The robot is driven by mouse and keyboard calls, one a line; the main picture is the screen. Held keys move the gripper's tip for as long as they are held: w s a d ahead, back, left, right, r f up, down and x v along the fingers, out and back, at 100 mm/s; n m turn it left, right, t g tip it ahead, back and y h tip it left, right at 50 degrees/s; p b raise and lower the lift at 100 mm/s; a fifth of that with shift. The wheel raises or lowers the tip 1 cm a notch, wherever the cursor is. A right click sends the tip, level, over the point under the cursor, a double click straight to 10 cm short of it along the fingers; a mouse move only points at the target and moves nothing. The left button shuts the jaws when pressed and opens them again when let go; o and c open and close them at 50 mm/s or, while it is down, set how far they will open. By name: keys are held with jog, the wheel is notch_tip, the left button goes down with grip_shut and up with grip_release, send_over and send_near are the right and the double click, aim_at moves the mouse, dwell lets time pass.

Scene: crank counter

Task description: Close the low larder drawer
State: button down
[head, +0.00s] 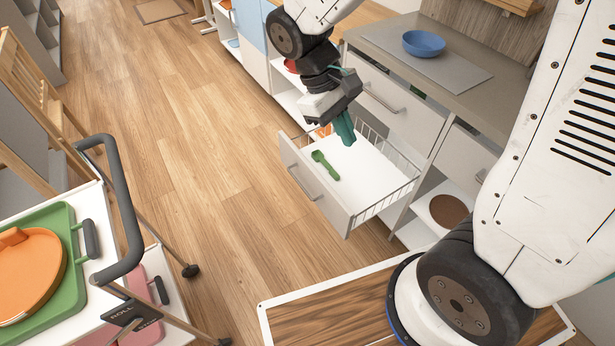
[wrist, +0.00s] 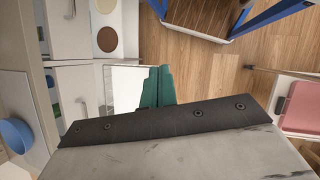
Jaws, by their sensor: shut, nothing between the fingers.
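The low larder drawer (head: 324,208) stands pulled out from the counter in the head view, with a white front, a bar handle (head: 302,182) and wire sides. A green spoon (head: 325,164) lies on its white floor, and an orange item (head: 323,131) shows at its back left corner. My gripper (head: 345,131) has green fingers and is shut and empty. It hangs above the back part of the drawer; I cannot tell whether it touches anything. In the wrist view the shut fingers (wrist: 157,87) cover part of the drawer's white floor (wrist: 126,88).
An upper drawer (head: 393,100) is above, under a counter top with a blue bowl (head: 423,43). A brown round item (head: 449,210) sits on the open shelf at right. A trolley (head: 125,215) with green and orange trays stands at left. Wooden floor before the drawer is clear.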

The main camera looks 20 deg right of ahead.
jog(key=w+a+f+n+t+h, duration=0.1)
jog(key=w+a+f+n+h, duration=0.25)
jog(key=f, duration=0.75)
jog(key=w+a+f+n+t, duration=0.2)
jog(key=w+f+n, duration=0.35)
jog(key=f, duration=0.55)
jog(key=w+a+f+n+t+h, duration=0.15)
jog(key=w+a+f+n, duration=0.35)
jog(key=f, duration=0.6)
jog(key=n+t, duration=0.1)
jog(key=t, duration=0.1)
send_near(314, 177)
jog(key=shift+g, duration=0.25)
jog(key=x, duration=0.4)
jog(key=shift+f, duration=0.55)
jog(key=shift+w+d, duration=0.15)
jog(key=shift+d, duration=0.5)
